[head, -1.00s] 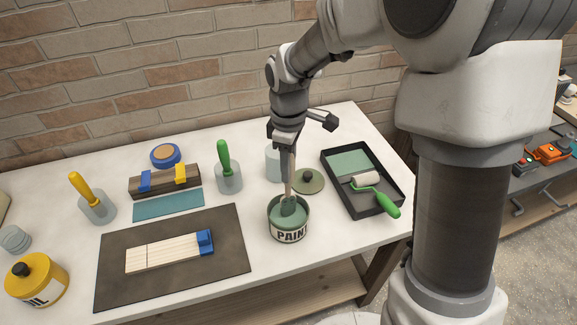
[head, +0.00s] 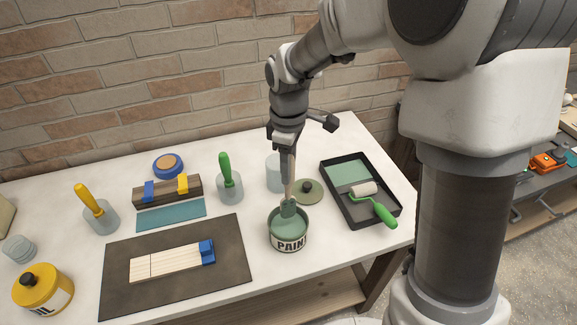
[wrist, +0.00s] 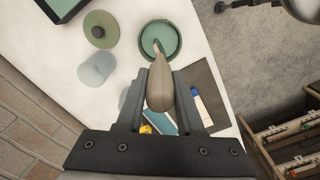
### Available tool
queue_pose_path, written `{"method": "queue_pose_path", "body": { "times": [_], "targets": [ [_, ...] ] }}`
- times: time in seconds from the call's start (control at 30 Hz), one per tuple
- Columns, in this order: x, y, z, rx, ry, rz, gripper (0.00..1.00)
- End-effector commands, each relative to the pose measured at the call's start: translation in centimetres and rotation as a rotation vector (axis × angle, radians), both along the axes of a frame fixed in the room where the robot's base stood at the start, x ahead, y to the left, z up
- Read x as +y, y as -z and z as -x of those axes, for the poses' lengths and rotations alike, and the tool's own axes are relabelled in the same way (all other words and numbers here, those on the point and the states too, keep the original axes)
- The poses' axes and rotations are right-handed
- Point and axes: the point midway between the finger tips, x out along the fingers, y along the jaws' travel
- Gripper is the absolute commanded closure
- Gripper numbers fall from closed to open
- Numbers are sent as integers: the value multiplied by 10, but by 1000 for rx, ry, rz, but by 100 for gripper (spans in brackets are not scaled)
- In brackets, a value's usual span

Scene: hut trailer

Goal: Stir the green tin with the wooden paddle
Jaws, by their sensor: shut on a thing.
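The green tin (head: 289,240), labelled PAINT, stands open on the white table and shows green paint inside. It also shows in the wrist view (wrist: 175,53). My gripper (head: 287,178) is above the tin and shut on the handle of the wooden paddle (head: 291,185). In the wrist view, the paddle's handle (wrist: 160,92) sits between the fingers of my gripper (wrist: 160,95). The paddle's green-coated lower end is at the tin's mouth, toward its back side; how deep its tip reaches is hidden.
A round green lid (head: 309,192) lies behind the tin. A black tray (head: 361,214) with a roller (head: 372,198) is to the right. A pale cup (head: 274,173) stands behind my gripper. A dark mat (head: 228,268) with light boards (head: 165,262) is to the left.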

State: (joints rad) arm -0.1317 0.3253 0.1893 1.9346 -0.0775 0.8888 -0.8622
Motion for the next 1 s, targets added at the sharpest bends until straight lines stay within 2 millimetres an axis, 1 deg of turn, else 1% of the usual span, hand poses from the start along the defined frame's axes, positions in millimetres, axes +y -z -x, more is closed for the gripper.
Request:
{"method": "queue_pose_path", "body": {
  "times": [0.33, 0.43, 0.9, 1.0],
  "targets": [
    [0, 0, 0, 0, 0, 0, 100],
    [0, -4, 0, 0, 0, 0, 100],
    [0, -49, 0, -1, 1, -1, 100],
    [0, -52, 0, 0, 0, 0, 100]
  ]
}}
